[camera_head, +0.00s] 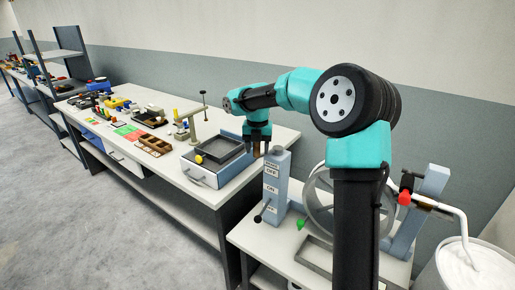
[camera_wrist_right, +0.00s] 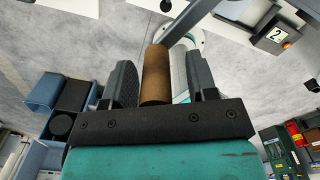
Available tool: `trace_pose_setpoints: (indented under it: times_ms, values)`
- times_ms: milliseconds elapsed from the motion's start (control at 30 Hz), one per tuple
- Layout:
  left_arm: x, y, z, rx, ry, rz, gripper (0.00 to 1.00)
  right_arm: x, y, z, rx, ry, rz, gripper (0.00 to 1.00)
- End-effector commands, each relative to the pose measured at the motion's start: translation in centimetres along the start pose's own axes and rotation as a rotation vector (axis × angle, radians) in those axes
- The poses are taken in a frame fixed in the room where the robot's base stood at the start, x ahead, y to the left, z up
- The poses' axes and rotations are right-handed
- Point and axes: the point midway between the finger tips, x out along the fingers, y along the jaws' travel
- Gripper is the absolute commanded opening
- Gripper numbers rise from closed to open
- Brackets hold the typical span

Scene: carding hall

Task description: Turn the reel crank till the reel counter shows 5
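My right gripper (camera_head: 257,140) points down beside the top of a blue-grey post in the head view. In the right wrist view, my right gripper (camera_wrist_right: 161,85) stands open around an upright brown cylindrical handle (camera_wrist_right: 156,75). The handle lies close to the left finger, and a gap shows before the right finger. I take it for the crank's grip; the crank arm is mostly hidden. A grey box (camera_wrist_right: 272,42) with a white plate reading 2 and an orange knob shows at upper right there; it looks like the counter. My left gripper is not in view.
A labelled blue-grey post (camera_head: 276,185) with a black-knobbed lever stands on the near bench, in front of a large grey wheel (camera_head: 318,208). A white pipe with a red knob (camera_head: 405,197) bends into a white bin (camera_head: 476,268). A grey tray box (camera_head: 217,168) sits left.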

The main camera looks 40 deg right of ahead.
Motion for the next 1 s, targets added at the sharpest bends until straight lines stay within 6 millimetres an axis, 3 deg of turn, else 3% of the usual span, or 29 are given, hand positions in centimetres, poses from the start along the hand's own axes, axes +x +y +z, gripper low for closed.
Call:
trace_pose_setpoints:
  times_ms: [267,433,1000]
  values:
    - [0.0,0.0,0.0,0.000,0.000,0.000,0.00,-0.2,0.1,0.0,-0.001,0.000,0.001,0.53]
    - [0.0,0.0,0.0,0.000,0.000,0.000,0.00,-1.6,0.1,0.0,-0.001,-0.002,0.002,0.53]
    - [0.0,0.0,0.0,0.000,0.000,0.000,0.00,-12.1,0.1,0.0,-0.001,-0.003,0.003,0.53]
